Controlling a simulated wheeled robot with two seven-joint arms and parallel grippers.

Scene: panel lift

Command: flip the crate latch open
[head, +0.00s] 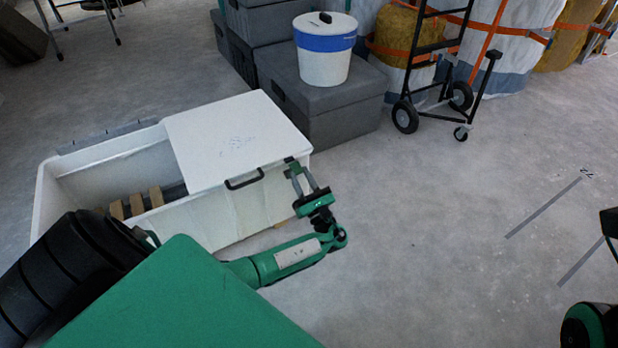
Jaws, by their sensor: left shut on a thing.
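The white crate (215,220) stands on the floor at the left, with a white lid panel (235,140) over its right part and its left part open. A black handle (245,180) sits at the lid's front edge. A small dark latch (290,161) shows at the lid's right front corner, partly hidden by the fingers. My left gripper (301,176) is at that corner and shut on the latch, its fingers pointing up in the picture. My right gripper is not in view; only part of my right arm shows at the lower right edge.
Wooden slats (137,203) lie inside the crate. Grey boxes (325,107) stand behind it, one with a white and blue bucket (325,52) on top. A black hand truck (433,75) and strapped bales stand at the back. The floor at the right is clear.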

